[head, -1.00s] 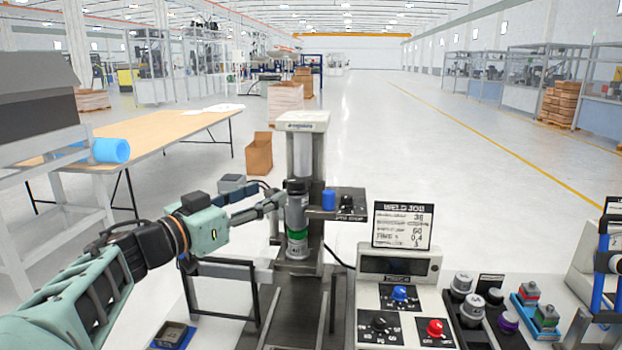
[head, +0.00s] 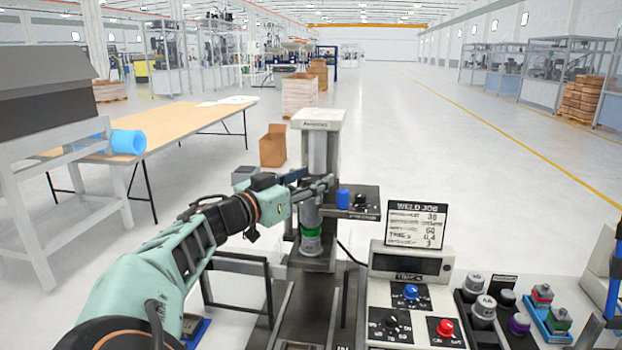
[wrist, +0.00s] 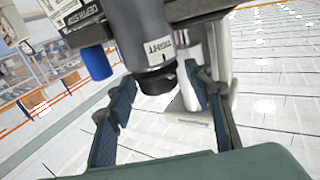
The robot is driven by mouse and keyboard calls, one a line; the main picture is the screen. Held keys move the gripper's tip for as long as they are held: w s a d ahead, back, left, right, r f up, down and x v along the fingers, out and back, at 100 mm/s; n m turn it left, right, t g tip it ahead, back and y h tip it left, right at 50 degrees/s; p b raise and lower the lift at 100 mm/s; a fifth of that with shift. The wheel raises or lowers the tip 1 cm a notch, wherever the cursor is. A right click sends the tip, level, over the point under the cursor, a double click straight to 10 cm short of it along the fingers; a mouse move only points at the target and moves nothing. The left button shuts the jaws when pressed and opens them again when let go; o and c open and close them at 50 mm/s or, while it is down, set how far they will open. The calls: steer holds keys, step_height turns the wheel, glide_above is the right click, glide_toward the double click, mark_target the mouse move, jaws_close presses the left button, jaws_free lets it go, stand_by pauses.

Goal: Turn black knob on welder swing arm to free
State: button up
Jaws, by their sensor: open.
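The welder (head: 318,150) stands upright in the middle of the head view, with its grey cylinder (head: 310,222) at the front. In the wrist view the cylinder (wrist: 142,30) bears a label that reads TIGHT. The short black knob (wrist: 156,82) at the cylinder's end shows between my two fingers. My gripper (head: 318,180) is open at the top of the cylinder, one finger on each side. In the wrist view my gripper (wrist: 158,92) shows gaps beside the knob. In the head view the fingers hide most of the knob.
A blue knob (head: 343,199) and a depth-stop panel (head: 368,209) sit close right of my gripper. A control box (head: 412,262) with a job card (head: 416,223) stands at the front right. A black frame (head: 240,262) stands at the lower left.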

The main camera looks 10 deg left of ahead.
steer(key=shift+c, duration=0.6)
steer(key=c, duration=1.1)
steer(key=shift+o, duration=0.2)
